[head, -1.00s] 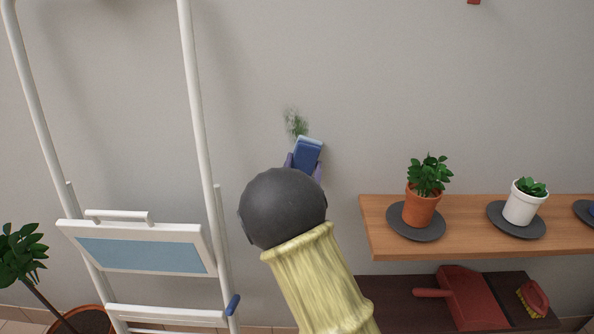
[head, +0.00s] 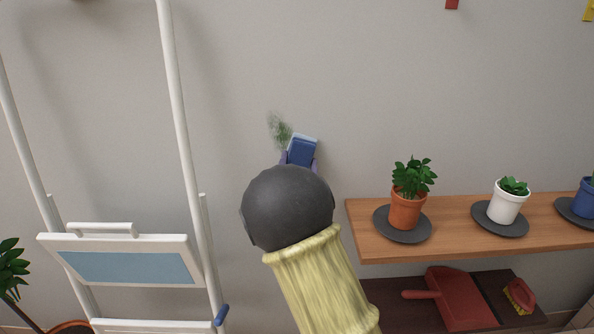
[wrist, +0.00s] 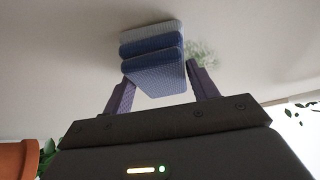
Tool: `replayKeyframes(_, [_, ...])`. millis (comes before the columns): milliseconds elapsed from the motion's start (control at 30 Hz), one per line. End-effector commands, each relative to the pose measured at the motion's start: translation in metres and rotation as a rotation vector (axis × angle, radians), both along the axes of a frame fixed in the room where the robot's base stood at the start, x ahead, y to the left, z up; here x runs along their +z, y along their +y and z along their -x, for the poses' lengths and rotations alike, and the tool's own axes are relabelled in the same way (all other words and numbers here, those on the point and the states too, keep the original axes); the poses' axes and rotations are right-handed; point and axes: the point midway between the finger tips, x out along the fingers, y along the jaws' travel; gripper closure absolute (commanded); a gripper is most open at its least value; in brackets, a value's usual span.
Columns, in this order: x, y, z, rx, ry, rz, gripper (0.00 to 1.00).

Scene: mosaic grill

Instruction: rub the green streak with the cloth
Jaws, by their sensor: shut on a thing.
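The green streak (head: 279,130) is a faint, smudged patch on the grey wall. The cloth (head: 302,151) is a folded blue pad with a lighter blue layer on its far side. My gripper (head: 300,161) is shut on the cloth and holds it at the wall, just right of and below the streak. In the wrist view the cloth (wrist: 153,68) sits between the purple fingers of my gripper (wrist: 158,88), and the streak (wrist: 203,58) shows right beside and partly behind it. I cannot tell whether the cloth touches the wall.
A white ladder (head: 180,130) stands at the left. A wooden shelf (head: 365,240) at the right bears potted plants, including an orange pot (head: 405,211) and a white pot (head: 507,205). A red dustpan (head: 455,300) lies below it. The wall around the streak is clear.

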Motion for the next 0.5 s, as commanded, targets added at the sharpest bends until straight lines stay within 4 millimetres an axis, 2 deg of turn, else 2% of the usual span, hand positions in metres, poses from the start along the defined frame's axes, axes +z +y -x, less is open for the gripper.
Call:
replayKeyframes(100, [0.0101,0.0,0.0002,0.0,-0.006,-0.002,0.6])
replayKeyframes(500, [0.0089,0.0039,0.0005,0.005,-0.004,-0.001,0.6])
